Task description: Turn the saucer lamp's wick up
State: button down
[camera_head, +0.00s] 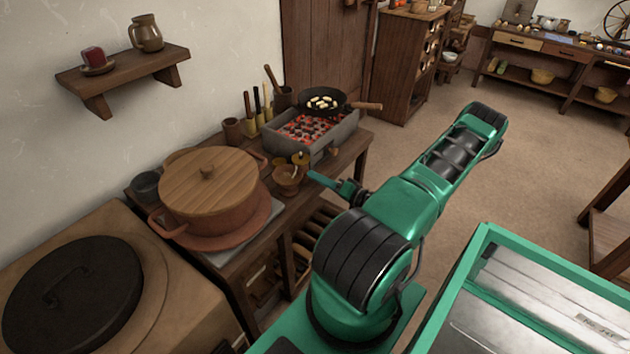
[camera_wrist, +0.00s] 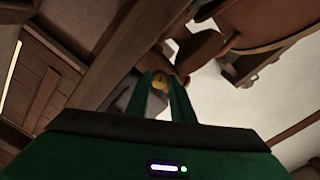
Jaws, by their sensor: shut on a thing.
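The saucer lamp (camera_head: 287,175) is a small brown bowl-shaped piece near the front edge of the wooden bench, between the big pot and the brazier. My gripper (camera_head: 310,174) reaches in from the right, close against the lamp. In the wrist view, the two green fingers of my gripper (camera_wrist: 165,82) close around the yellow knob (camera_wrist: 160,79). Part of the knob is hidden by the fingers. The wick itself is too small to make out.
A large lidded pot (camera_head: 208,195) stands left of the lamp. Behind it, a brazier (camera_head: 310,133) with glowing coals carries a black pan (camera_head: 323,102) whose handle points right. A small brown cup (camera_head: 232,131) and upright tools stand at the wall.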

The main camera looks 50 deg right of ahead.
jog(key=shift+a+f+n, duration=0.1)
jog(key=shift+f+n, duration=0.05)
jog(key=shift+n, duration=0.35)
jog(key=c, duration=1.5)
grip_release()
jog(key=shift+c, duration=0.2)
jog(key=shift+s, duration=0.1)
jog(key=s, duration=1)
jog(key=shift+s+d+r, duration=0.2)
jog(key=shift+s+d, duration=0.05)
jog(key=shift+d, duration=0.15)
